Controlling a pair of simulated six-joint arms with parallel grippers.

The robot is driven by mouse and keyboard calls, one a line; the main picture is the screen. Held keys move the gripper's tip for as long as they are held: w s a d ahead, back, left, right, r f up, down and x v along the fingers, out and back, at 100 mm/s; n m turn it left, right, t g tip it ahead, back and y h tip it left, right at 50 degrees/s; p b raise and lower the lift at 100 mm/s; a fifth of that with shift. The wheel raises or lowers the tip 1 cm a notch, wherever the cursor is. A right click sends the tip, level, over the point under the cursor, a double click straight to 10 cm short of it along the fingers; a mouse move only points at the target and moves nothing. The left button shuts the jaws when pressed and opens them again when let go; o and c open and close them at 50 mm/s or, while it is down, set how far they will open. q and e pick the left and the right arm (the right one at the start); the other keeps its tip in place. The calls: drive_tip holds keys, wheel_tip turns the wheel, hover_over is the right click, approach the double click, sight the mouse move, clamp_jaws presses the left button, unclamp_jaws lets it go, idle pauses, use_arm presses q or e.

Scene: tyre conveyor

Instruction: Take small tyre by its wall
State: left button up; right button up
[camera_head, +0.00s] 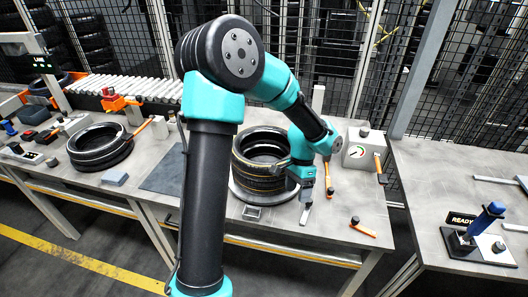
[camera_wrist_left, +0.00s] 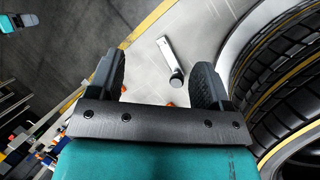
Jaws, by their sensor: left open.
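Black tyres with yellow stripes (camera_head: 258,183) lie stacked on a pale round plate (camera_head: 240,195) at the middle of the table; their treads fill the right of the left wrist view (camera_wrist_left: 285,85). Another black tyre (camera_head: 85,157) lies flat at the left of the table. I cannot tell which one is the small tyre. My left gripper (camera_head: 293,172) is at the right side of the stack, pointing down. In the wrist view its two fingers (camera_wrist_left: 160,82) are apart, with nothing between them; the right finger is close to the tread, contact unclear.
A pale bar tool (camera_head: 305,214) lies right of the stack, near an orange-handled tool (camera_head: 362,227). A gauge box (camera_head: 356,152) stands behind. A roller conveyor (camera_head: 135,85) runs at the back left. A second table (camera_head: 430,190) with a READY sign (camera_head: 462,219) stands right.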

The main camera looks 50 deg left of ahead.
sight(249, 169)
use_arm(q)
drive_tip(key=a+r+m+t+y, duration=0.1)
drive_tip(key=a+r, duration=0.5)
drive_tip(key=r, duration=0.2)
drive_tip(key=a+r+m+t+y, duration=0.1)
drive_tip(key=a+r+t, duration=0.1)
drive_tip(key=a+r, duration=0.4)
wheel_tip(249, 169, up, 3)
drive_tip(key=shift+f+t, duration=0.1)
drive_tip(key=shift+t, duration=0.2)
drive_tip(key=shift+w, duration=0.1)
wheel_tip(249, 169, down, 11)
drive_tip(key=shift+f, duration=0.6)
drive_tip(key=shift+w+a+f, duration=0.1)
drive_tip(key=shift+w+f, duration=0.05)
drive_tip(key=shift+f, duration=1.15)
drive_tip(key=shift+w+a+f, duration=0.1)
drive_tip(key=shift+w+f, duration=0.05)
drive_tip(key=shift+f, duration=1.15)
